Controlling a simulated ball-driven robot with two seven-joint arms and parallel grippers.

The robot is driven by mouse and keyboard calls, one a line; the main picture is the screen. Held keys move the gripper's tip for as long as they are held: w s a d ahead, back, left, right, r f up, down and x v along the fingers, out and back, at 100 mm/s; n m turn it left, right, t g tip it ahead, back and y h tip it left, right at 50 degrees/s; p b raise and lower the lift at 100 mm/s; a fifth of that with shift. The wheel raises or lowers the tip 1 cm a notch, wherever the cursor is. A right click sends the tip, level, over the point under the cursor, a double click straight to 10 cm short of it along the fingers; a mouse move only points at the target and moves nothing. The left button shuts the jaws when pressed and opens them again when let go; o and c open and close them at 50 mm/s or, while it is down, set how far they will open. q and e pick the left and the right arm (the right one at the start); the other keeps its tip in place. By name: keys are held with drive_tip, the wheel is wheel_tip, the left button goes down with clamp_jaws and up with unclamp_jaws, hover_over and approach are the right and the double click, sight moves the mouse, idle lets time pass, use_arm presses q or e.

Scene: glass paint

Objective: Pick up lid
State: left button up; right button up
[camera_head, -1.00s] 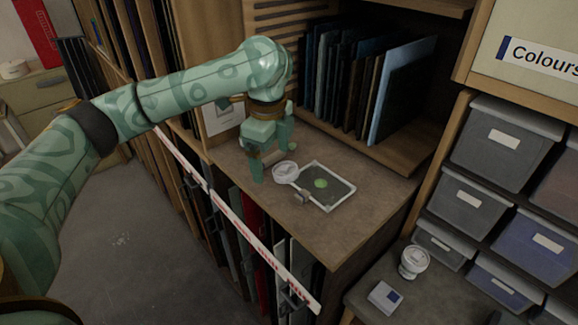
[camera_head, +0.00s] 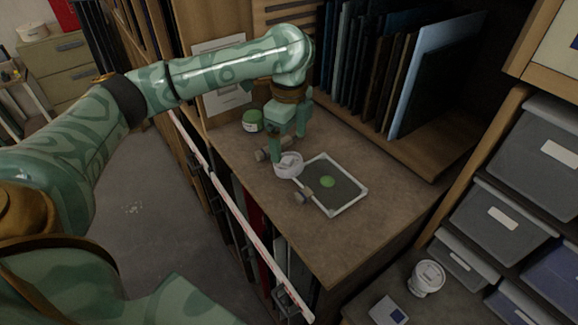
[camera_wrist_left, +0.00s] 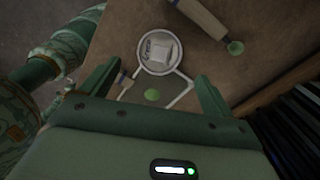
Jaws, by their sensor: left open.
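A round white thing with a raised rim, which looks like the lid (camera_head: 289,164), lies on the wooden counter at the near left corner of a framed glass plate (camera_head: 343,190). In the left wrist view the lid (camera_wrist_left: 158,62) sits ahead of the fingers, with a pale blocky shape inside its rim. My left gripper (camera_head: 289,143) is open and empty, its fingers just above and behind the lid, apart from it as far as I can tell. In the wrist view its fingers (camera_wrist_left: 157,88) are spread wide. My right gripper is not in view.
A green blob (camera_head: 327,182) is on the plate. Dark panels (camera_head: 380,70) fill the shelf behind. Drawers (camera_head: 500,220) are at right.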

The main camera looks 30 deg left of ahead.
sight(288, 159)
use_arm(q)
drive_tip(key=shift+w+f, duration=0.1)
drive_tip(key=shift+f, duration=0.75)
wheel_tip(288, 159, down, 5)
drive_tip(key=shift+a+f+b, duration=0.1)
drive_tip(key=shift+a+b, duration=0.05)
drive_tip(key=shift+b, duration=0.5)
drive_tip(key=c, duration=1.1)
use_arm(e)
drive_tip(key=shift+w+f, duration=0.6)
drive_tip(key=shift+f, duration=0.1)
use_arm(q)
drive_tip(key=shift+r, duration=0.2)
